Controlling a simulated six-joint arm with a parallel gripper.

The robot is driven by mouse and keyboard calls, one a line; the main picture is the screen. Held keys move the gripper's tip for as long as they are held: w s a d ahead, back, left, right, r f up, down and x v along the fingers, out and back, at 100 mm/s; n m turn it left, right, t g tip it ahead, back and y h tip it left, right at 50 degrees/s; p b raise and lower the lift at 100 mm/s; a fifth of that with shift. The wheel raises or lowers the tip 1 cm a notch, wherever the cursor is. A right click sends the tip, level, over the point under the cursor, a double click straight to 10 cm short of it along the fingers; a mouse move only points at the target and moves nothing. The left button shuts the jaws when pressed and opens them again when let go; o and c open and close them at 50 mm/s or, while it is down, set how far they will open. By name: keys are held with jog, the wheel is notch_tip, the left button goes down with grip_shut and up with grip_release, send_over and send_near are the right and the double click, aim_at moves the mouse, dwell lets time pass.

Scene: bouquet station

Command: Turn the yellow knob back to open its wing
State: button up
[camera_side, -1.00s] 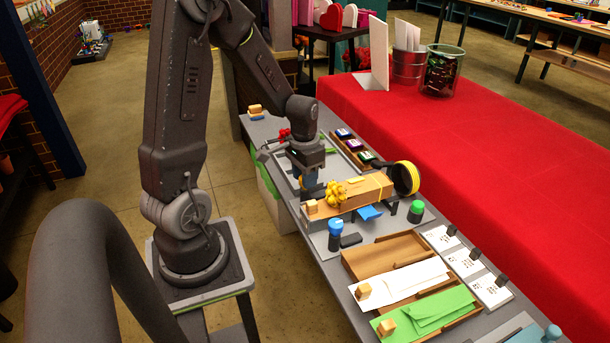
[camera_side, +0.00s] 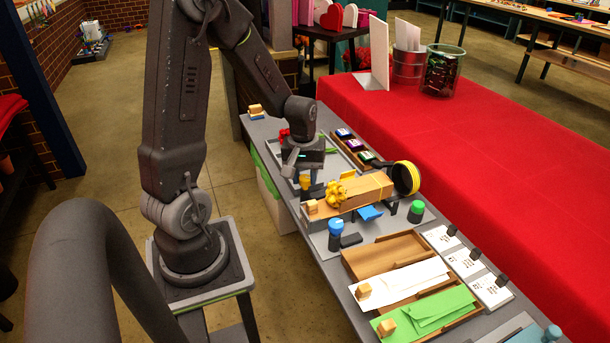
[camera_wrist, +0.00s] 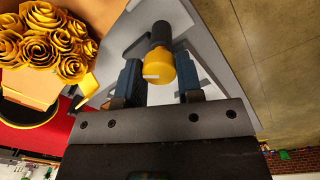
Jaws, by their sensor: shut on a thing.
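The yellow knob (camera_wrist: 160,68) sits between the two fingers of my gripper (camera_wrist: 159,82) in the wrist view, on a dark post. My gripper is shut on it. In the side view the knob (camera_side: 305,182) shows below my gripper (camera_side: 309,187), beside the wrapped bouquet. A small yellow flap (camera_side: 347,174), seemingly its wing, shows at the bouquet's far edge, tilted up. It also shows in the wrist view (camera_wrist: 87,84) beside the yellow roses. The yellow roses (camera_side: 336,194) lie on the brown wrap (camera_side: 367,190).
A blue wing (camera_side: 370,213) and a blue knob (camera_side: 335,230) are on the near side of the bouquet. A green knob (camera_side: 416,209) and a yellow ribbon spool (camera_side: 407,177) stand to the right. Paper trays (camera_side: 384,252) lie in front.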

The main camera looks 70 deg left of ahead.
aim_at(303, 178)
jog(key=n, duration=0.4)
jog(key=shift+n, duration=1.9)
jog(key=o, duration=0.9)
jog(key=shift+r, duration=0.15)
jog(key=r, duration=1.3)
jog(key=shift+s+r, duration=0.25)
jog(key=shift+r, duration=0.05)
jog(key=shift+d, duration=0.1)
